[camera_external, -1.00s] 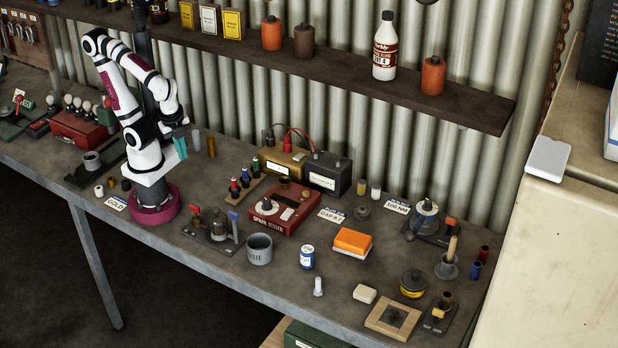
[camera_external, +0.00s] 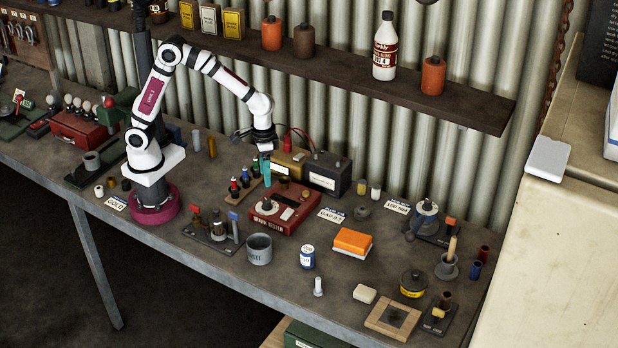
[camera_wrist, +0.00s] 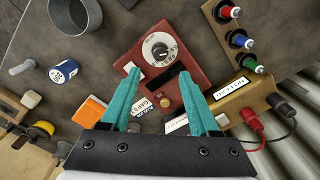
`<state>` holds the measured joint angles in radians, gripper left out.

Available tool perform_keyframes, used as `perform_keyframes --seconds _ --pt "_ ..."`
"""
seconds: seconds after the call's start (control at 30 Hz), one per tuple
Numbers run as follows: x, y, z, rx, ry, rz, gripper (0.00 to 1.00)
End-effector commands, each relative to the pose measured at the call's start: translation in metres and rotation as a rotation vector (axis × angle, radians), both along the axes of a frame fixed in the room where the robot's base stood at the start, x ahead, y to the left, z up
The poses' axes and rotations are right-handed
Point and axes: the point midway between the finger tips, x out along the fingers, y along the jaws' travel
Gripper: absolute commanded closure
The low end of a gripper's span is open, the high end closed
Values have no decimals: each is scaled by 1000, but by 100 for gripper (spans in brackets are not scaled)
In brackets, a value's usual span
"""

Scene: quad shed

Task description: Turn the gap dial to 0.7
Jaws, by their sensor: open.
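My gripper (camera_external: 266,178) has teal fingers pointing down above the back left of the box, apart from the dial. In the wrist view its fingers (camera_wrist: 158,72) are spread, with nothing between them but the box below. A white gap card (camera_external: 331,215) lies right of the box.
Red, green and blue-topped plugs (camera_external: 245,180) stand close left of the box. A battery (camera_external: 328,174) and a yellow box (camera_external: 283,162) stand behind. A grey cup (camera_external: 259,249) and a small lever stand (camera_external: 213,232) are in front. An orange block (camera_external: 352,242) lies to the right.

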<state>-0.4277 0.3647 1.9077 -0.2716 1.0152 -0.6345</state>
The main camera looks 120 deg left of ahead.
Motion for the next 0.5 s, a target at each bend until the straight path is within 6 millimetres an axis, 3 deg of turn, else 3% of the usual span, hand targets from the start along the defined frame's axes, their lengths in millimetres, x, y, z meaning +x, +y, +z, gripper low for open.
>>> perform_keyframes --seconds 0.2,0.33,0.5 --pt "-1 -1 -63 -1 6 -3 38" --pt "-1 -1 -84 0 3 -3 38" --pt "0 0 -96 1 1 -5 38"
